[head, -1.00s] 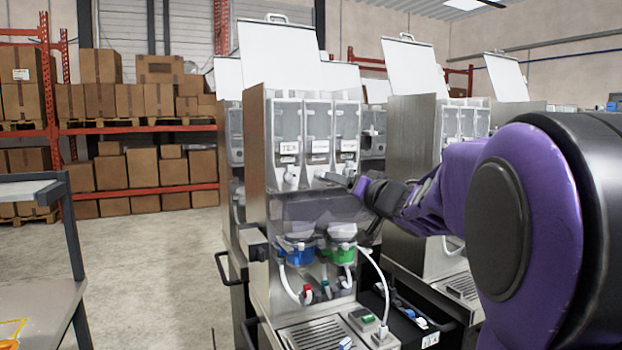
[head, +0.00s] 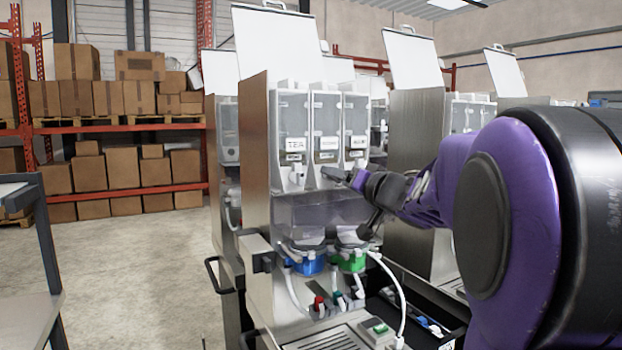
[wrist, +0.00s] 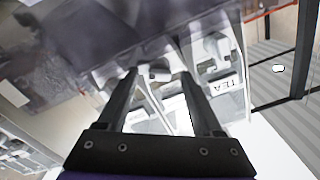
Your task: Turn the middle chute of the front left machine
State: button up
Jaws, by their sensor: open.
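The front left machine (head: 256,150) is a steel dispenser with three clear hoppers side by side. The left one is labelled TEA (head: 295,143); the middle hopper (head: 325,115) has a label I cannot read. My gripper (head: 338,177) is at the chute row, in front of the middle hopper, and largely hides the middle chute in the head view. In the wrist view, which is upside down, the middle chute (wrist: 157,72) shows between the tips of my open gripper (wrist: 158,78). I cannot tell whether the fingers touch it. The TEA chute (wrist: 216,46) is beside it.
Blue (head: 308,265) and green (head: 352,262) funnel cups sit below the chutes, with white hoses. A raised white lid (head: 275,50) stands above the hoppers. Another machine (head: 415,150) stands to the right. A grey cart (head: 35,260) is at left, with open floor between.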

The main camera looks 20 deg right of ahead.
jog(key=shift+w, duration=0.15)
grip_shut()
dwell(0.4)
jog(key=n+b, duration=0.5)
jog(key=n, duration=1.8)
jog(key=shift+n, duration=0.3)
dwell(0.5)
